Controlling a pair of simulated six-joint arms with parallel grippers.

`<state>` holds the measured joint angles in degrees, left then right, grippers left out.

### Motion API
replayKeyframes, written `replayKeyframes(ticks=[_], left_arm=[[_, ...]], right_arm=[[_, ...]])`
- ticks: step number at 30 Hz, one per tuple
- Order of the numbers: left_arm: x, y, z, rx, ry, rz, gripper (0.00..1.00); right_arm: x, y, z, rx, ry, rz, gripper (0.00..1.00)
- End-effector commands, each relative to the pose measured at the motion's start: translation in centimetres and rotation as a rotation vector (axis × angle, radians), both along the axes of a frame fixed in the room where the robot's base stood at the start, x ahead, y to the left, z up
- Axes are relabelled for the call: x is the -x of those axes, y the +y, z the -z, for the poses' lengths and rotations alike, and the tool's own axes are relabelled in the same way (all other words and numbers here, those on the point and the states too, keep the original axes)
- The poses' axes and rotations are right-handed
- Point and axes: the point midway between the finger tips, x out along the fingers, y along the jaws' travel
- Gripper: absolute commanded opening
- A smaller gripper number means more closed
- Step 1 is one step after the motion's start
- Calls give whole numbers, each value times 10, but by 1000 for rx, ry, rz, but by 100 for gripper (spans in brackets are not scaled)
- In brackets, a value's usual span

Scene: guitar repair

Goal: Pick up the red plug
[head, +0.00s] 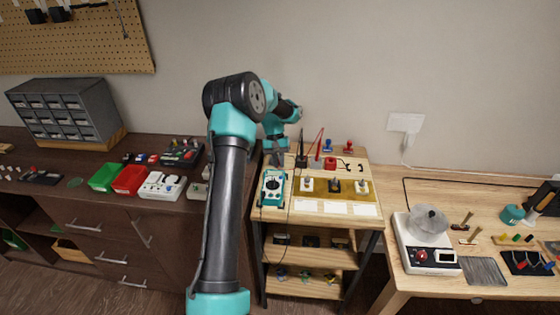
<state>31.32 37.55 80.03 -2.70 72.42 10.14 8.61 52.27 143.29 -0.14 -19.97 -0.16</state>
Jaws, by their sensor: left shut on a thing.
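My left gripper (277,160) hangs down over the back left of the small wooden bench, behind the multimeter (273,188). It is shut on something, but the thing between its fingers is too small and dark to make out. I cannot tell for sure which red item is the red plug. A thin red probe (319,141) stands tilted to the right of the gripper, and a small red block (330,163) sits beside it. My right gripper is not in view.
A black holder (301,160) stands just right of the gripper, with thin cables nearby. A brass-coloured plate (320,188) with several knobs lies in front. Green (105,177) and red (129,179) bins stand on the left counter. A scale-like device (428,245) is on the right table.

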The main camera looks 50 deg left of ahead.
Motion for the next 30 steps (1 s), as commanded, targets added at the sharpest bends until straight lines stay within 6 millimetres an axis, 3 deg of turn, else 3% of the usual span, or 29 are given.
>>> replayKeyframes(ticks=[11, 20, 30], left_arm=[[-1, 0, -5, 0, -2, 0, 0], [-1, 0, -35, -1, -4, 2, 0], [28, -32, -40, 2, 1, 2, 0]], right_arm=[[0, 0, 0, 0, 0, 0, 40], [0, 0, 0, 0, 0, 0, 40], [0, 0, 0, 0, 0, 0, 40]])
